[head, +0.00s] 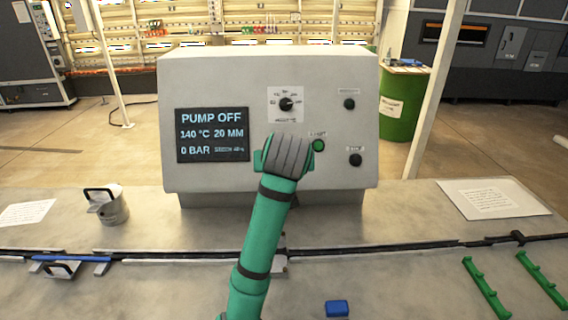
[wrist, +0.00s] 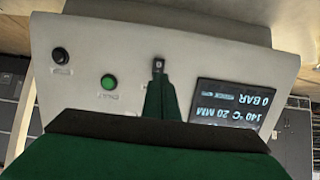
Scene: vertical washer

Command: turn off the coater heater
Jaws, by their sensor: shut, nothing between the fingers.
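The grey control box (head: 250,70) stands on the bench. Its display (head: 212,134) reads PUMP OFF, 140 °C, 20 MM, 0 BAR; the wrist view shows the display (wrist: 226,105) upside down. A green button (head: 319,145) is on the front; it also shows in the wrist view (wrist: 108,81). A black button (head: 355,160) sits lower right, another black button (head: 349,104) upper right, and a dial (head: 286,104) above my gripper. The labels are too small to read surely. My gripper (head: 283,155) is shut and empty, left of the green button; its fingers (wrist: 158,66) point at the panel. Contact cannot be told.
A metal can (head: 108,205) stands on the bench at left. A blue block (head: 337,308) lies in front, green rails (head: 485,290) at right. A paper sheet (head: 492,198) lies right of the box. A green drum (head: 403,105) and a white post (head: 435,90) stand behind.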

